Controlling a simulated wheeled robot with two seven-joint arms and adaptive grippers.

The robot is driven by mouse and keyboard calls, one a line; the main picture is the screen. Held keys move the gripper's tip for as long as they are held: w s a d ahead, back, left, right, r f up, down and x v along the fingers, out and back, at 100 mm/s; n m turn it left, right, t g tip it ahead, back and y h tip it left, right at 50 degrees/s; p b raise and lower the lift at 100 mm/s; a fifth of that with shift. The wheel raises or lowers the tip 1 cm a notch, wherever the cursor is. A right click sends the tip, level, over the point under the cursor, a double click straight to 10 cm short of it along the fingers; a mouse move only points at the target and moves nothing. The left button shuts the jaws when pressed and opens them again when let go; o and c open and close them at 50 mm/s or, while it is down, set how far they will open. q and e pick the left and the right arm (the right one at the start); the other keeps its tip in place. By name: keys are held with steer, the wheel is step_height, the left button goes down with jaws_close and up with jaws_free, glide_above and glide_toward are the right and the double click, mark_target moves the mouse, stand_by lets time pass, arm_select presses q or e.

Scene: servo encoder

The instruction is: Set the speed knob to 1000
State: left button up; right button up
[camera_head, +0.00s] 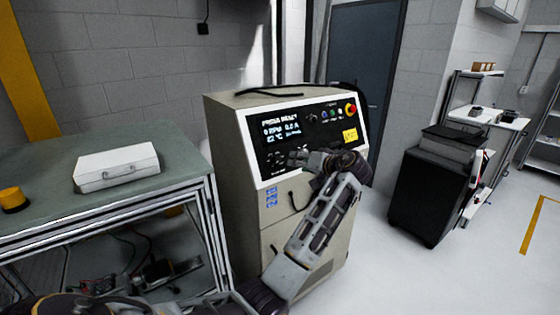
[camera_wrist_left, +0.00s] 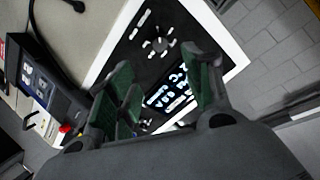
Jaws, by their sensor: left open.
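A beige machine cabinet (camera_head: 235,200) carries a black control panel (camera_head: 300,122) with a white frame. The lit display (camera_head: 281,127) seems to read "PRESS RESET", 0 RPM, 0.0 A and 22 °C. My left gripper (camera_head: 298,157) is in front of the panel's lower part, below the display, and covers part of it. In the left wrist view the open green-padded fingers (camera_wrist_left: 160,66) reach toward a dial-like knob (camera_wrist_left: 159,45) ringed by white marks. The knob appears just beyond the fingertips; contact cannot be told. My right gripper is not in view.
A red emergency stop (camera_head: 350,110) on yellow, small coloured buttons (camera_head: 332,115) and a yellow label (camera_head: 350,135) sit on the panel's right. A workbench (camera_head: 190,160) with a white case (camera_head: 117,165) stands left. A black cabinet (camera_head: 425,195) stands right, with open floor between.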

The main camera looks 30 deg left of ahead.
mark_target(279, 159)
arm_select(q)
steer(key=shift+a, duration=0.1)
steer(key=p+x, duration=0.3)
steer(key=x, duration=1)
steer(key=shift+w+a+p, duration=0.15)
steer(key=shift+a+p, duration=0.1)
steer(key=shift+p, duration=0.05)
steer(key=shift+f, duration=0.1)
steer(key=shift+c, duration=0.4)
steer(key=c, duration=0.9)
